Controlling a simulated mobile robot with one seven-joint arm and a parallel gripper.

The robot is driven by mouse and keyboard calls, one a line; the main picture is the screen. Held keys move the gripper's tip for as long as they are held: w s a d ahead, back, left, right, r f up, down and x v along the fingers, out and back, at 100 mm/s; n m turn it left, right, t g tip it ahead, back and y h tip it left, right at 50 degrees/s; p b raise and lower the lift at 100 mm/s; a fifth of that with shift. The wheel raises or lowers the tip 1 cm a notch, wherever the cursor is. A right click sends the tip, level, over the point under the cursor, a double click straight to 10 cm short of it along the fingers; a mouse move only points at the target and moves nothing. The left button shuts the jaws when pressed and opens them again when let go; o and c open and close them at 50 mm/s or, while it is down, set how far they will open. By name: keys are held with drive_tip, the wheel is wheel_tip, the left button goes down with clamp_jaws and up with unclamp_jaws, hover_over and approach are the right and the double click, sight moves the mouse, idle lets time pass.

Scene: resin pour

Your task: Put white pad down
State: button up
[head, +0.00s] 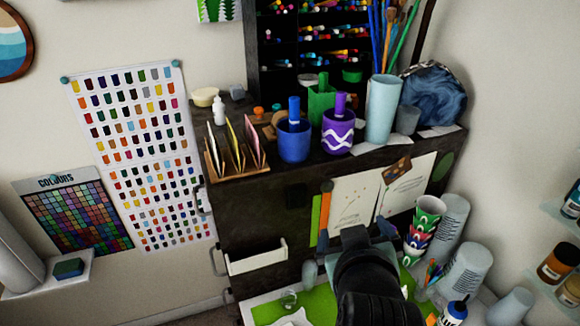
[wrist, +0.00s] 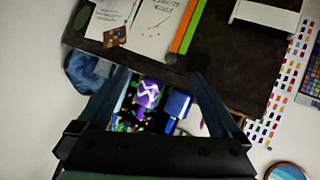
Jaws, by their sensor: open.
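My gripper (head: 355,236) is in front of the dark cabinet, above the worktop with the green mat (head: 322,300). In the wrist view my gripper (wrist: 160,78) has its two fingers spread wide. Nothing is held between them; the purple cup (wrist: 148,95) and blue cup (wrist: 177,103) show in the gap, farther off. I cannot clearly identify a white pad. A white item (head: 297,317) lies at the lower edge of the head view by the green mat, partly cut off. I cannot tell if it is the pad.
The cabinet top (head: 262,188) holds the cups, a green holder (head: 321,103) and a tall pale-blue cup (head: 383,110) of brushes. Stacked patterned cups (head: 424,222) and pale containers (head: 463,268) crowd the right. A white bin (head: 257,257) hangs on the cabinet front.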

drive_tip(key=w+a+r+m+t, duration=0.1)
drive_tip(key=a+r+t, duration=0.15)
drive_tip(key=r, duration=0.65)
drive_tip(key=a+r+t, duration=0.2)
drive_tip(key=r+t, duration=0.2)
drive_tip(key=r, duration=0.5)
drive_tip(key=s+a+r+t, duration=0.2)
drive_tip(key=s+r+t, duration=0.1)
drive_tip(key=r, duration=0.4)
drive_tip(key=s+a+r+t+y, duration=0.1)
drive_tip(key=s+r+t, duration=0.1)
drive_tip(key=s+r, duration=0.3)
drive_tip(key=s+a+r+m+t+y, duration=0.1)
drive_tip(key=s+a+r+t, duration=0.1)
drive_tip(key=r, duration=0.7)
drive_tip(key=shift+s+a+r+t, duration=0.35)
drive_tip(key=shift+s+r+t, duration=0.05)
drive_tip(key=shift+s+t, duration=0.5)
